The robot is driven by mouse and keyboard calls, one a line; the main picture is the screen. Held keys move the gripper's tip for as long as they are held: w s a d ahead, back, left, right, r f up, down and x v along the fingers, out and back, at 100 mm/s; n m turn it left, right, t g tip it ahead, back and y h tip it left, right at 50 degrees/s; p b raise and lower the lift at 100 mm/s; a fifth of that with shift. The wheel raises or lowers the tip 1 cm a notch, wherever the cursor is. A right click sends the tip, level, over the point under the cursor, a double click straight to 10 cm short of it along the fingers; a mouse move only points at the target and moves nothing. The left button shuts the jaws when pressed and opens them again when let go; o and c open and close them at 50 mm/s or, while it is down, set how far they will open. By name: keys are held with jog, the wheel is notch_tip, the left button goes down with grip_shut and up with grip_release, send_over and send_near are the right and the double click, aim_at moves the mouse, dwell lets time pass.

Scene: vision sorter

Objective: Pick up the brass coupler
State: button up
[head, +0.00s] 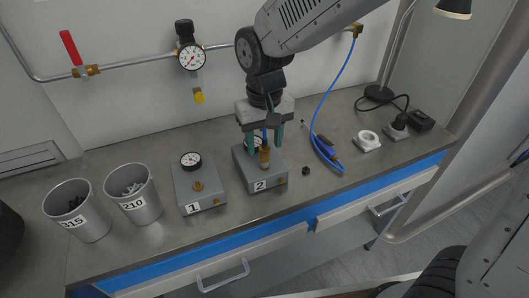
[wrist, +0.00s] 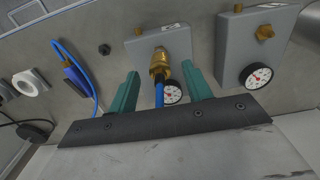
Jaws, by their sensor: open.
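The brass coupler (head: 265,157) stands upright on top of the grey box marked 2 (head: 244,172), with a blue hose at its upper end. In the wrist view the brass coupler (wrist: 160,63) lies between the tips of my two green fingers, with the blue hose (wrist: 159,94) running back between them. My gripper (head: 263,146) points down over box 2 and is open, one finger on each side of the coupler. In the wrist view my gripper (wrist: 160,70) shows gaps on both sides of the brass. Whether the coupler is joined to the box cannot be told.
Box 1 (head: 188,174) with a gauge stands left of box 2. Two cups marked 315 (head: 89,226) and 210 (head: 146,207) stand further left.

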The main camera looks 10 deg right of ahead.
jog(key=shift+f, duration=1.5)
grip_shut()
jog(key=shift+r, duration=0.7)
notch_tip(320, 180, up, 2)
jog(key=shift+r, duration=0.15)
jog(key=s+d, duration=0.3)
jog(key=s, duration=0.4)
jog(key=s+d+r, duration=0.1)
jog(key=s+d, duration=0.3)
jog(key=s, duration=0.3)
jog(key=shift+s+d+r, duration=0.15)
jog(key=shift+d, duration=0.1)
